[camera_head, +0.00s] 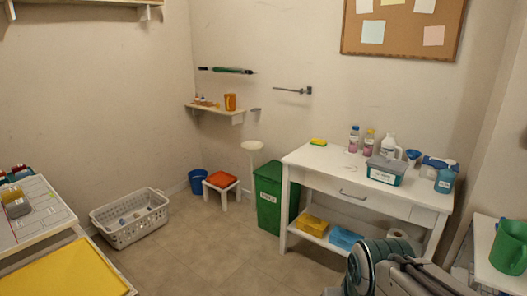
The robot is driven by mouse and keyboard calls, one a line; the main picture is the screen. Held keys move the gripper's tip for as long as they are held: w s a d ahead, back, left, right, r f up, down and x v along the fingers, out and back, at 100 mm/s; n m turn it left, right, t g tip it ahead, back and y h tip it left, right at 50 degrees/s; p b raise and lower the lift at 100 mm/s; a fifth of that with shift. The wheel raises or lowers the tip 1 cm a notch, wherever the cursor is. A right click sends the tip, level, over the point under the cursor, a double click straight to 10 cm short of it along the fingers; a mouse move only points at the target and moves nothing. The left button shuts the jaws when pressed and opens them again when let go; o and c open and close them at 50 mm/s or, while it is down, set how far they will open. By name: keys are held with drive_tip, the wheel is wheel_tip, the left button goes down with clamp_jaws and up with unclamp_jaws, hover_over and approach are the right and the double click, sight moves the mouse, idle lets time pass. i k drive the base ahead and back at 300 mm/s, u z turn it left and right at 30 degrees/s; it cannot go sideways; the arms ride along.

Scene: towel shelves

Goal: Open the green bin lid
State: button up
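The green bin (278,205) stands on the floor just left of the white table, with a white label on its front. Its green lid (268,170) looks shut, lying flat on top. Part of the bin's right side is close to the table leg. A part of my arm shows at the lower right, in front of the table and well away from the bin. My gripper cannot be made out in this view.
The white table (322,160) carries bottles, a grey-green tub (385,171) and a sponge. The floor before the bin is clear.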

sight(272, 170)
drive_tip(key=i, duration=2.35)
drive_tip(key=u, duration=1.25)
drive_tip(key=i, duration=0.85)
drive_tip(key=z, duration=1.3)
